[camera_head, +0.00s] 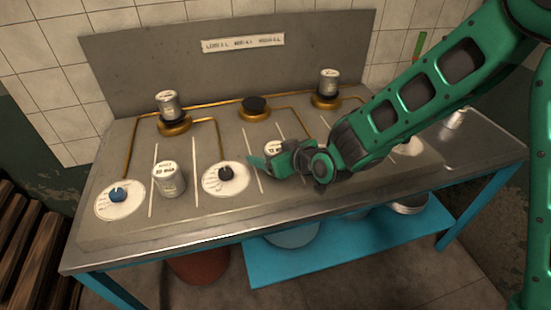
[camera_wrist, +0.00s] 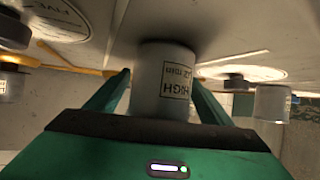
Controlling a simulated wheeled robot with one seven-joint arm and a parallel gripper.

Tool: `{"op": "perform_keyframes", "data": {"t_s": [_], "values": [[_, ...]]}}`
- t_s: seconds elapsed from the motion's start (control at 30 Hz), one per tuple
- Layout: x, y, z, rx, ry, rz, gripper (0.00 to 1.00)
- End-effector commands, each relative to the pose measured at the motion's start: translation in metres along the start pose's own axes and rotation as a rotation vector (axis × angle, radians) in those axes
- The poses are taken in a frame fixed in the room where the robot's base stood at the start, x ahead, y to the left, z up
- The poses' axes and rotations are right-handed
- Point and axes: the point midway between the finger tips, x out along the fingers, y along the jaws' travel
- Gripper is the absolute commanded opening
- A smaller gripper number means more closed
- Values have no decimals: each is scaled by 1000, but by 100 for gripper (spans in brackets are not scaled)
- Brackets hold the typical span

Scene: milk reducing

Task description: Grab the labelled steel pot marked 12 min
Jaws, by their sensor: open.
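The steel pot marked 12 min (camera_wrist: 165,85) shows in the wrist view, its label reading "HIGH 12 min" upside down. It stands between the two green fingers of my gripper (camera_wrist: 160,77), which are open on either side of it. I cannot tell whether either finger touches it. In the head view my gripper (camera_head: 262,163) is low over the worktop, and the top of the pot (camera_head: 274,147) shows just behind it. The pot's lower part is hidden by my gripper there.
Two labelled pots stand on brass burners, one at left (camera_head: 168,105) and one at right (camera_head: 328,82). The middle burner (camera_head: 254,106) is empty. Another pot (camera_head: 168,181) stands between a blue-knobbed dial (camera_head: 118,198) and a dark-knobbed dial (camera_head: 226,177). A metal cup (camera_head: 455,118) is at right.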

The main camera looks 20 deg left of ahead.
Motion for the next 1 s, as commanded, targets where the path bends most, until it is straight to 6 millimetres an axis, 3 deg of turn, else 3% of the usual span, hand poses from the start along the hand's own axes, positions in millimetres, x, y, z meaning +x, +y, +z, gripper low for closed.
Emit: {"op": "perform_keyframes", "data": {"t_s": [0.03,0.2,0.23,0.67,0.9,1.0], "values": [[0,0,0,0,0,0,67],[0,0,0,0,0,0,27],[0,0,0,0,0,0,23],[-4,0,-8,-1,3,1,24],[-20,1,-39,-3,7,2,24],[-32,-25,-47,-7,4,-5,24]]}}
